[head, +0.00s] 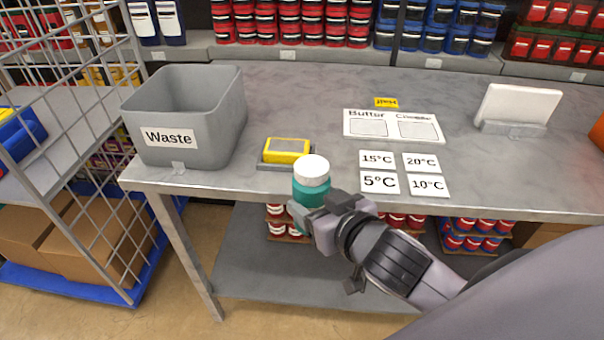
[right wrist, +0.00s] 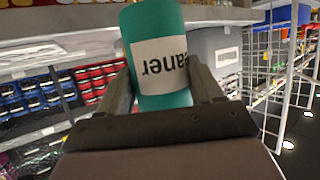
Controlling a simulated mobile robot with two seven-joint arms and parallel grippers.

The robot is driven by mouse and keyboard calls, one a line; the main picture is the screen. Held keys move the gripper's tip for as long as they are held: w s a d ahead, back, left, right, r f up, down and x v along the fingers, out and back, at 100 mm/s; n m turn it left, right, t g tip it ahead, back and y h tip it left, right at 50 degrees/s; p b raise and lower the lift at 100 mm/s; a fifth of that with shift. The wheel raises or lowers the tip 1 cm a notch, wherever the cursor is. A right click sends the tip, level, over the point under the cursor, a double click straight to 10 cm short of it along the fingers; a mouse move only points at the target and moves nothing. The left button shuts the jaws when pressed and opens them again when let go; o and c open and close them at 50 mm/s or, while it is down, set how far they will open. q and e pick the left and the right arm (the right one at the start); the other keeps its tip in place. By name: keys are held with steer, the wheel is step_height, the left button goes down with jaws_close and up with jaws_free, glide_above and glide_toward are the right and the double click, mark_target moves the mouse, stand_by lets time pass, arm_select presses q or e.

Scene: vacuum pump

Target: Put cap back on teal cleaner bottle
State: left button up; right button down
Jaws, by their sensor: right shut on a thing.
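The teal cleaner bottle (head: 309,190) is upright in front of the table's front edge in the head view. A white cap (head: 312,170) shows on its top; I cannot tell how tightly it sits. My right gripper (head: 306,214) is shut on the bottle's body below the cap. In the right wrist view, the bottle (right wrist: 152,22) stands between the two fingers of the gripper (right wrist: 165,85), with its white label reading "aner" upside down. The cap is out of that view. My left gripper is not in view.
A grey waste bin (head: 225,125) stands at the table's left, beside a yellow sponge-like block (head: 287,146) on a grey base. Temperature cards (head: 380,182) and a label board (head: 365,118) lie to the right. A wire cage (head: 75,140) stands left. The table's middle (head: 290,95) is clear.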

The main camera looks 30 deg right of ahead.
steer(key=s+a+r+n+g+y, duration=0.1)
steer(key=a+n+y, duration=0.6)
steer(key=a, duration=0.7)
steer(key=shift+s+a+g+y, duration=0.35)
steer(key=shift+s+g+y, duration=0.15)
steer(key=shift+g, duration=0.5)
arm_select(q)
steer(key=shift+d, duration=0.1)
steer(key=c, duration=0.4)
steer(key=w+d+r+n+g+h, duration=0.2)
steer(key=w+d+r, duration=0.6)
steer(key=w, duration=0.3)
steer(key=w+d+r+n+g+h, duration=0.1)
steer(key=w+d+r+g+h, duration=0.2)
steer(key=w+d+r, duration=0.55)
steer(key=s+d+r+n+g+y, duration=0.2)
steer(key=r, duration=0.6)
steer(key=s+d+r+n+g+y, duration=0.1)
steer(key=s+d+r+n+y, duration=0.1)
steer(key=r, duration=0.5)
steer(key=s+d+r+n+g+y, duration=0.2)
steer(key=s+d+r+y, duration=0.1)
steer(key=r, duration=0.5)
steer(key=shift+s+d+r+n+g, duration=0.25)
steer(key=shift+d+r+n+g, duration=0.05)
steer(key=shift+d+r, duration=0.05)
